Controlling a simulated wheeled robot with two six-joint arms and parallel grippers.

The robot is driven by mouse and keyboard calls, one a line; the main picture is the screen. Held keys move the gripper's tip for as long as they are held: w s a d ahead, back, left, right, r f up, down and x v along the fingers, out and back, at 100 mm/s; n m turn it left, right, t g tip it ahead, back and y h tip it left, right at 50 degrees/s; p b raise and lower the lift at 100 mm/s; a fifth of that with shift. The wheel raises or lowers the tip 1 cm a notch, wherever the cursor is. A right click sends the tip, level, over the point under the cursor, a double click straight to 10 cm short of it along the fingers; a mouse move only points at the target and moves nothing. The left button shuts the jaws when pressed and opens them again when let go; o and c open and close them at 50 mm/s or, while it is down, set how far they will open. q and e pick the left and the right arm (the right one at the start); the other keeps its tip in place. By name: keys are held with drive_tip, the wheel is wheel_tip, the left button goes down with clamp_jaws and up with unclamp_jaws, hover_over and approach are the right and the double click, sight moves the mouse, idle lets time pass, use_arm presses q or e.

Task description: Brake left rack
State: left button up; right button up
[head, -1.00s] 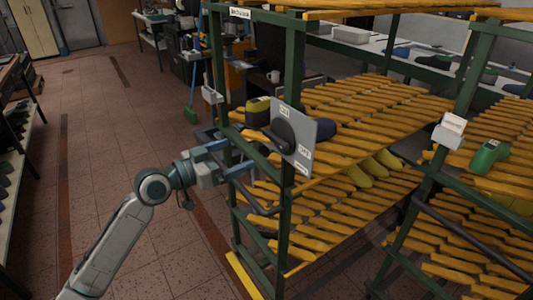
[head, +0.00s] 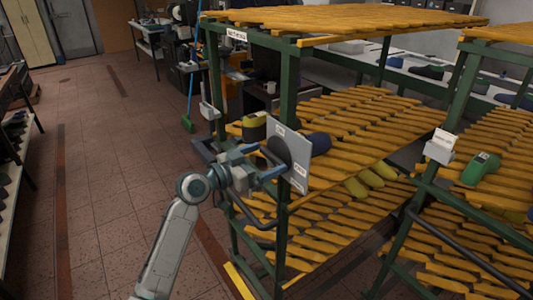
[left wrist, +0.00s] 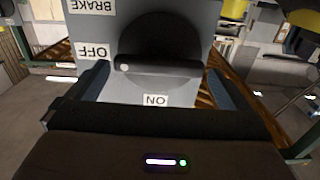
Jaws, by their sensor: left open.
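The left rack has green posts (head: 288,88) and yellow slatted shelves (head: 350,115). A grey brake panel (head: 299,177) is fixed at its front post, with a round black knob (head: 278,151). In the left wrist view the panel (left wrist: 120,95) appears upside down, with BRAKE, OFF and ON labels. The knob's black bar (left wrist: 160,66) lies across the picture, its white dot at the left end near OFF. My left gripper (head: 273,163) is open in front of the knob. Its fingers stand either side of the bar in the wrist view; contact cannot be told. My right gripper is out of view.
A second rack with a labelled box (head: 442,146) and a green shoe last (head: 481,168) stands at the right. A yellow-and-dark last (head: 254,127) and a blue last (head: 318,143) lie behind the panel. A black handle bar (head: 246,212) is below my gripper. Floor at left is clear.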

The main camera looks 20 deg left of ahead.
use_arm(q)
drive_tip(key=shift+w+d, duration=0.4)
drive_tip(key=shift+w, duration=0.05)
drive_tip(key=c, duration=0.7)
